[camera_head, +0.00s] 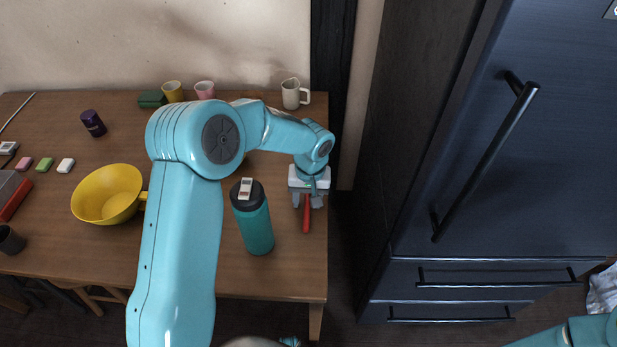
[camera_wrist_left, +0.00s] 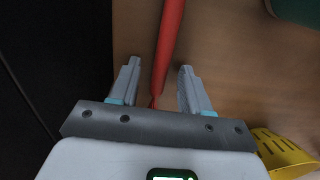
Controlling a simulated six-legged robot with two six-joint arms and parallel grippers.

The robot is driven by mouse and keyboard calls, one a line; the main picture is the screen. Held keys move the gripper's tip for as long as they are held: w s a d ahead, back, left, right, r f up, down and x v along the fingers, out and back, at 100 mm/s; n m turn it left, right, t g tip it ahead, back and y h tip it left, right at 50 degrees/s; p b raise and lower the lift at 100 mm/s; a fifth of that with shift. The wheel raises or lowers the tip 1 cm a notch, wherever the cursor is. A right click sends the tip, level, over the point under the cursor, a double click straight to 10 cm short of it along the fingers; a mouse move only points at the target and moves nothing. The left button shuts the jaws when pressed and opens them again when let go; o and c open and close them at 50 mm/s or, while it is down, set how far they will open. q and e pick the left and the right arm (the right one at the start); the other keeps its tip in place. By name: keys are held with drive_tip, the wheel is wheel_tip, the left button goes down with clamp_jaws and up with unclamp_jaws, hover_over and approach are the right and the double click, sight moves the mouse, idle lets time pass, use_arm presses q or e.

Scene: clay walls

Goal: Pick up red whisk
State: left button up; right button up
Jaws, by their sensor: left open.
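The red whisk (camera_head: 306,218) lies near the right edge of the wooden table, and part of it is hidden under my left gripper in the head view. In the left wrist view the red whisk (camera_wrist_left: 168,45) runs from the top edge down between the two fingers. My left gripper (camera_head: 307,204) is above it, with fingers apart on either side; it also shows in the wrist view (camera_wrist_left: 158,75). I cannot tell whether the fingers touch the whisk. Only a blue part of my right arm shows at the bottom right; its gripper is out of view.
A teal bottle (camera_head: 256,225) stands just left of the whisk. A yellow colander (camera_head: 105,195) sits further left. A white pitcher (camera_head: 291,94) and cups stand at the back. The table's right edge (camera_head: 327,240) is close to the whisk, with a dark fridge (camera_head: 520,150) beyond.

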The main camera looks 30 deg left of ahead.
use_arm(q)
clamp_jaws()
drive_tip(key=shift+r, duration=0.1)
